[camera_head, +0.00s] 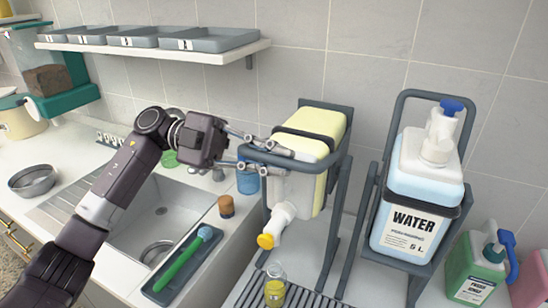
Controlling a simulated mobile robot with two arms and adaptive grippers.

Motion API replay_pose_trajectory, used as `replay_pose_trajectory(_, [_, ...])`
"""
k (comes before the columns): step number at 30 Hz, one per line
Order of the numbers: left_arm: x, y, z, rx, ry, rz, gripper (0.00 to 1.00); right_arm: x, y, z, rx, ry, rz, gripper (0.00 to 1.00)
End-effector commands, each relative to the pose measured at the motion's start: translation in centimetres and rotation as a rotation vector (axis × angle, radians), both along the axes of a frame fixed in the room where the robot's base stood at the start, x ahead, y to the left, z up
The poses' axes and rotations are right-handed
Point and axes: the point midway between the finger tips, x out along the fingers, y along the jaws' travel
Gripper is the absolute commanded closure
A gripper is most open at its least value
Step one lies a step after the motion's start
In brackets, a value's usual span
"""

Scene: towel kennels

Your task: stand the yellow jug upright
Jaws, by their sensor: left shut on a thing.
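The yellow jug (318,122) sits tipped over in a dark grey tilting stand (340,165), its base raised to the back. Its white spout with an orange cap (266,240) points down to the front. My left gripper (258,153) reaches in from the left, its fingers closed around the grey frame loop (285,160) of the jug's cradle. The exact contact is partly hidden by the fingers. A small glass (275,292) with yellow liquid stands below the spout on a drip grate (300,297). My right gripper is out of view.
A water jug (410,215) stands upright in a similar stand to the right, with green and pink bottles beyond. A sink (160,215) lies left, with a brush tray (180,265) and brown-capped jar (226,206) beside it. A shelf with grey trays (210,38) hangs above.

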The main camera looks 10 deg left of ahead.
Motion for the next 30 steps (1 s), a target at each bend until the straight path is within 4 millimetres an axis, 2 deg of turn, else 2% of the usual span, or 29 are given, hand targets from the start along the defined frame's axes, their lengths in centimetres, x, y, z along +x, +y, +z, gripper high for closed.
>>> replay_pose_trajectory(8, [1.4,-0.4,2.8,0.034,0.107,0.001,1.0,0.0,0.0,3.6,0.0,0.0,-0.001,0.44])
replay_pose_trajectory(18, [4.7,-1.5,6.1,0.105,0.338,0.003,1.0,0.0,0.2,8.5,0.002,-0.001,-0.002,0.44])
replay_pose_trajectory(25, [6.8,-2.2,7.1,0.147,0.465,0.001,1.0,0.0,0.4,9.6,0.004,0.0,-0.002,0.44])
replay_pose_trajectory(30, [7.9,-2.6,7.5,0.143,0.459,0.0,1.0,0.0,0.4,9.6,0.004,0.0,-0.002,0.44])
